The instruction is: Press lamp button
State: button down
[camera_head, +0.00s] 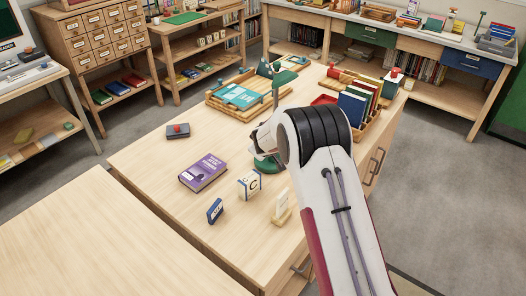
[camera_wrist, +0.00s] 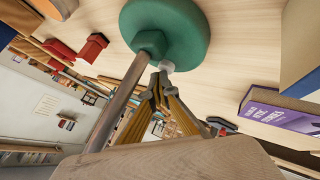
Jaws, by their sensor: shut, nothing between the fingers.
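The green desk lamp stands on the wooden table in the head view. Its shade (camera_head: 284,77) and upper pole show above my arm, and its round base (camera_head: 268,165) is partly covered by my arm. In the wrist view the green lamp base (camera_wrist: 172,22) is at the top, with a grey pole running down to the left. A small pale button (camera_wrist: 166,66) sits by the block on the base. My gripper (camera_wrist: 160,76) is shut and empty, its tips right at the button. I cannot tell whether they touch.
A purple book (camera_head: 203,172), a letter cube (camera_head: 249,185), a blue block (camera_head: 215,210) and a wooden stand (camera_head: 281,208) lie in front of the lamp. A dark box with a red knob (camera_head: 178,131) is left. A book rack (camera_head: 362,105) stands right. The table's left front is clear.

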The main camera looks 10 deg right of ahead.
dwell(0.4)
jog(key=shift+r, duration=0.7)
jog(key=shift+r, duration=0.15)
notch_tip(320, 180, up, 6)
jog(key=shift+f, duration=0.1)
dwell(1.0)
dwell(0.4)
